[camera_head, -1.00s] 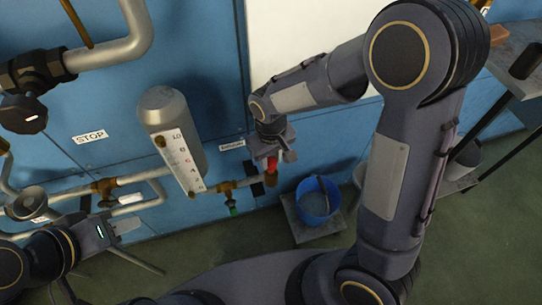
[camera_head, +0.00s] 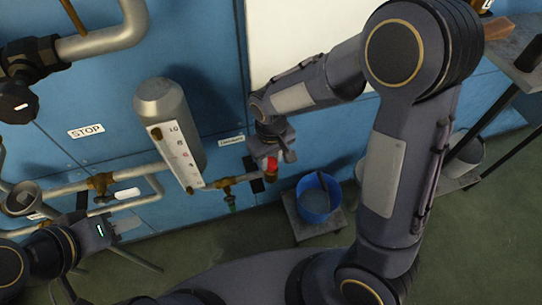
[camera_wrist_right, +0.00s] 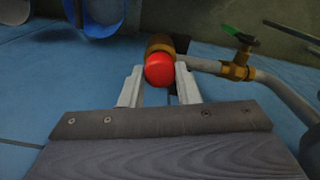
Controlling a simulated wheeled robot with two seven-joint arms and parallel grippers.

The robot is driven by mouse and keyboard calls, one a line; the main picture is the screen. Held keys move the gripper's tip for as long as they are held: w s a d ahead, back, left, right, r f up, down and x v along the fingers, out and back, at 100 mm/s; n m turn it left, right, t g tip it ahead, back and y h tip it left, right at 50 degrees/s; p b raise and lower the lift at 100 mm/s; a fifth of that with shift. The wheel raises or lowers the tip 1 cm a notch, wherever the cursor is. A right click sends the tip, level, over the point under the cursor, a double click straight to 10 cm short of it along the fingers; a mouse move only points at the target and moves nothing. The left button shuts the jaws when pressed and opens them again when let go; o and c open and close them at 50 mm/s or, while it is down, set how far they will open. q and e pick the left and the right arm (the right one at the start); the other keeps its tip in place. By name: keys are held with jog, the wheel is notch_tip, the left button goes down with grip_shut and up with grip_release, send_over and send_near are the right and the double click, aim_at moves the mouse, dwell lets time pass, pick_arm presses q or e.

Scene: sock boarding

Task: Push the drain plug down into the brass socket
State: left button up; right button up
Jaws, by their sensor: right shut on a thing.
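The red drain plug (camera_head: 271,163) sits at the end of the pipe, below my right gripper (camera_head: 271,158). In the right wrist view, the round red plug (camera_wrist_right: 160,70) is between the two pale fingers of my right gripper (camera_wrist_right: 160,78), which is shut on it. The brass socket (camera_wrist_right: 159,44) is directly behind the plug, in line with it; the plug hides part of its mouth, so I cannot tell how deep the plug sits. My left gripper (camera_head: 116,230) is at the lower left, away from the plug; its finger gap is unclear.
A grey gauge cylinder (camera_head: 165,105) with a number scale stands left of my right gripper. A green-handled valve (camera_head: 231,202) hangs from the pipe. A funnel (camera_head: 22,198) is at far left.

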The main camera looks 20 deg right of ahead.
aim_at(271, 161)
jog(key=shift+f+b, duration=0.45)
jog(key=shift+f, duration=0.25)
jog(key=o, duration=1)
jog(key=shift+o, duration=0.2)
notch_tip(271, 161, up, 8)
jog(key=p, duration=0.2)
jog(key=shift+f+p, duration=0.1)
jog(key=shift+p, duration=0.3)
jog(key=s+d+r+m+t+y, duration=0.25)
jog(key=s+d+r, duration=0.25)
jog(key=s, duration=0.3)
jog(key=s+d+r+m+t+y, duration=0.1)
jog(key=s+d+r+m+t, duration=0.3)
jog(key=s, duration=0.4)
notch_tip(271, 161, up, 24)
jog(key=n+p, duration=0.1)
jog(key=p, duration=2.2)
jog(key=shift+r+g, duration=0.2)
jog(key=shift+g, duration=0.25)
